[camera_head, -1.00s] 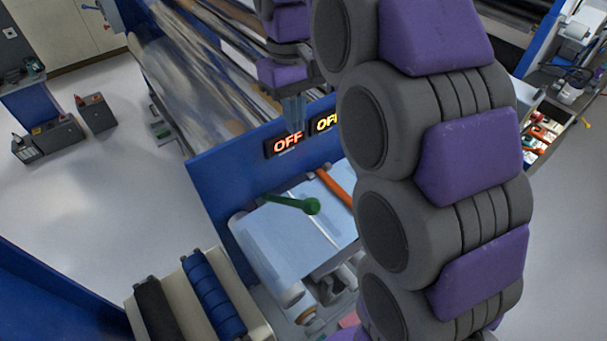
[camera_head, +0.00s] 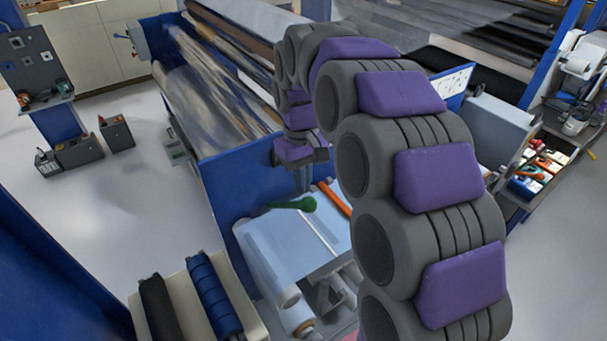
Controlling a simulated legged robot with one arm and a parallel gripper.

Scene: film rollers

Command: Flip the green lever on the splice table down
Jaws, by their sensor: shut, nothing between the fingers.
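The green lever (camera_head: 292,204) lies across the far part of the light blue splice table (camera_head: 275,238), its round knob end toward the right. My gripper (camera_head: 303,182) points down from my grey and purple arm, close above and behind the green lever's knob in the picture. I cannot tell whether it touches the lever. Its fingers are small and together, with nothing visible between them. An orange lever (camera_head: 334,197) lies just right of the green one, partly beside my arm. My arm covers the right side of the table.
A blue panel (camera_head: 230,184) stands behind the table, with a large film roller (camera_head: 215,85) beyond it. A tray with a black roll (camera_head: 158,308) and a blue roll (camera_head: 214,296) is at the front left. Open floor (camera_head: 125,195) lies to the left.

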